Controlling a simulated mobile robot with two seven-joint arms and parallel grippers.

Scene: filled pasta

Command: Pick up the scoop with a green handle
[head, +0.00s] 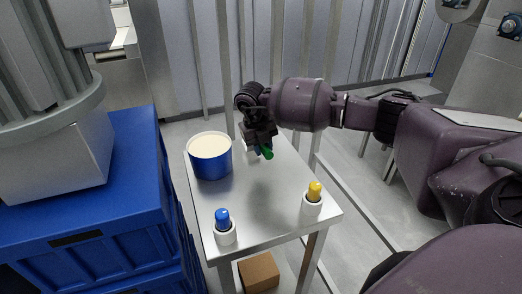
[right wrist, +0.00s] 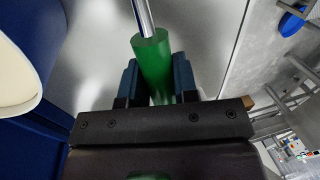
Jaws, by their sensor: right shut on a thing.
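The scoop's green handle (right wrist: 154,62) runs between the two fingers of my right gripper (right wrist: 157,80), which is shut on it. A metal shaft (right wrist: 143,16) comes out of the handle's far end in the right wrist view. In the head view my right gripper (head: 262,146) is over the back of the small metal table, and a bit of the green handle (head: 267,153) shows below it. The scoop's head is hidden in the head view and out of frame in the right wrist view. My left gripper is not in view.
A blue tub with pale contents (head: 212,170) stands on the metal table (head: 268,222), left of the gripper. Blue-topped (head: 223,218) and yellow-topped (head: 314,191) tools stand in white holders at the front. Blue crates (head: 90,215) are at the left. A brown box (head: 259,271) is below.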

